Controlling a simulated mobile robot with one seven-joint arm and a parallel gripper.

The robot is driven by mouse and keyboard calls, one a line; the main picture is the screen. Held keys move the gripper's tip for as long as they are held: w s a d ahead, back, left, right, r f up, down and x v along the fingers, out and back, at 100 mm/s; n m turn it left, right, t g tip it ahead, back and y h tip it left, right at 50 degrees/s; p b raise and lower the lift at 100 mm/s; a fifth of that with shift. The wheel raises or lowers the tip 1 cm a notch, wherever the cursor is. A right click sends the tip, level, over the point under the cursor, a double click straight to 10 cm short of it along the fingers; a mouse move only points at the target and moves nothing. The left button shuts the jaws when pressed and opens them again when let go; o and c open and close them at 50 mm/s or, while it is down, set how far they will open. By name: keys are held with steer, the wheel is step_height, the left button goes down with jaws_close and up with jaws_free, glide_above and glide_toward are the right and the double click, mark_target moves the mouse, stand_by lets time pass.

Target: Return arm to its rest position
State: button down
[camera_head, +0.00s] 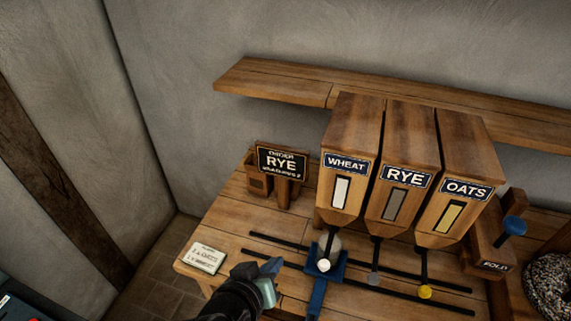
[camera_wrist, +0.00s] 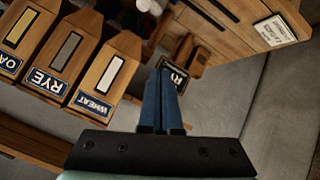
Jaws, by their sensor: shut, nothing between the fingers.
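My gripper (camera_head: 272,268) shows at the lower middle of the head view, over the front left part of the wooden bench (camera_head: 222,224). In the wrist view my gripper (camera_wrist: 162,72) has its two blue fingers together, with nothing between them. Left of the blue carriage (camera_head: 319,264) on the bench, my gripper looks close to it; I cannot tell whether they touch. My arm runs down out of the bottom of the head view.
Wooden hoppers marked WHEAT (camera_head: 345,164), RYE (camera_head: 406,176) and OATS (camera_head: 467,187) stand on the bench. A RYE sign (camera_head: 282,162) stands left of them. A card (camera_head: 203,258) lies at the bench's left corner. A shelf (camera_head: 290,86) runs along the wall.

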steer(key=w+r+m+t+y+b, duration=0.1)
steer(key=w+r+t+b, duration=0.25)
steer(key=r, duration=0.45)
steer(key=w+r+t+y+b, duration=0.1)
steer(key=w+r+t+b, duration=0.25)
steer(key=r, duration=0.55)
steer(key=s+d+r+t+y+b, duration=0.1)
steer(key=s+r+t, duration=0.4)
steer(key=r, duration=0.6)
steer(key=s+d+r+t+y+b, duration=0.1)
steer(key=s+r+t+b, duration=0.3)
steer(key=s+r, duration=0.3)
step_height(320, 180, up, 5)
steer(key=shift+s+d+r+t+b, duration=0.1)
steer(key=shift+s+d+t+b, duration=0.2)
steer(key=shift+t, duration=0.5)
steer(key=shift+w+d, duration=0.1)
steer(key=shift+w, duration=0.05)
